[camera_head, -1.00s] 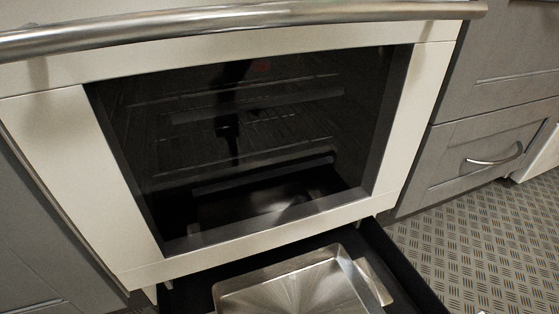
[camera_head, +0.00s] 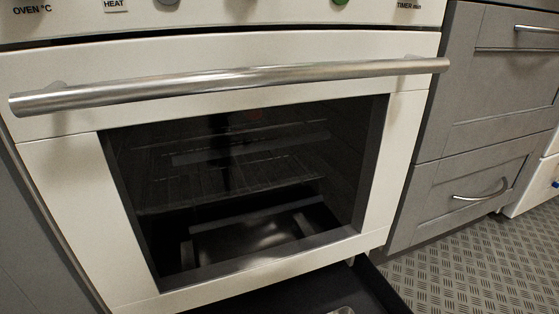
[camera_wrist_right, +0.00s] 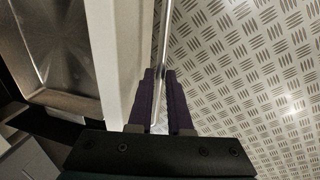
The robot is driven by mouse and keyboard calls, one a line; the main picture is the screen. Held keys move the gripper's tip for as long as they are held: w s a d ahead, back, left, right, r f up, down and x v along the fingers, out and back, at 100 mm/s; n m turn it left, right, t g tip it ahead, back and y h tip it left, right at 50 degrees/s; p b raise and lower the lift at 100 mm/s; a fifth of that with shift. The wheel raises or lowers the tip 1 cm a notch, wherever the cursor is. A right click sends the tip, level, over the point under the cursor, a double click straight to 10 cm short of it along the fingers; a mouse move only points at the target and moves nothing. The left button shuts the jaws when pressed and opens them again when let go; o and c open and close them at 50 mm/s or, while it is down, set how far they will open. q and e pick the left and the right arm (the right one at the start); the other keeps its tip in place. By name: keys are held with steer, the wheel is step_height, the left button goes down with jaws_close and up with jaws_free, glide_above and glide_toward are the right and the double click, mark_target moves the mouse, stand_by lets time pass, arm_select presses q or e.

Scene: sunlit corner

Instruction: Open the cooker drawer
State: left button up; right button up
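The cooker drawer (camera_head: 372,286) under the oven door is pulled open at the bottom of the head view. Its dark side wall and a sliver of a metal tray (camera_head: 342,311) show; its front is cut off. In the right wrist view the white drawer front (camera_wrist_right: 117,45) stands upright, with the metal tray (camera_wrist_right: 55,45) inside to its left. A thin metal handle (camera_wrist_right: 164,35) runs along the front's outer side. My right gripper (camera_wrist_right: 160,72) has its two dark fingers close on either side of this handle, apparently closed on it. My left gripper is not in view.
The oven door (camera_head: 75,170) is shut, with a long steel bar handle (camera_head: 240,82) across its top. Grey cabinets (camera_head: 465,195) with metal handles stand to the right. Patterned floor (camera_head: 475,265) is clear in front of them.

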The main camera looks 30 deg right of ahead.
steer(key=o, duration=0.4)
steer(key=shift+a, duration=0.1)
step_height(320, 180, up, 10)
steer(key=s+p, duration=0.1)
steer(key=p, duration=0.7)
steer(key=shift+s+a, duration=0.15)
steer(key=shift+s, duration=0.25)
steer(key=shift+f, duration=0.15)
steer(key=w+r+m+p, duration=0.3)
steer(key=r+p, duration=0.7)
steer(key=r, duration=0.3)
steer(key=w+r+m+p, duration=0.2)
steer(key=w+r+p, duration=0.2)
steer(key=r+p, duration=0.7)
steer(key=w+r+m+p, duration=0.3)
steer(key=r+p, duration=0.5)
steer(key=r, duration=0.7)
steer(key=w+d+r+m+p, duration=0.1)
steer(key=d+r+p, duration=0.1)
steer(key=r+p, duration=1.8)
steer(key=w+d+r+m+t+p, duration=0.1)
steer(key=d+r+m+p, duration=0.1)
steer(key=r+p, duration=1.8)
steer(key=w+d+r+m+p, duration=0.1)
steer(key=d+r+m+p, duration=0.1)
steer(key=r+p, duration=1.9)
step_height(320, 180, up, 13)
steer(key=shift+w+d+r+y, duration=0.1)
steer(key=shift+w+d+y, duration=0.25)
steer(key=shift+d+y, duration=0.05)
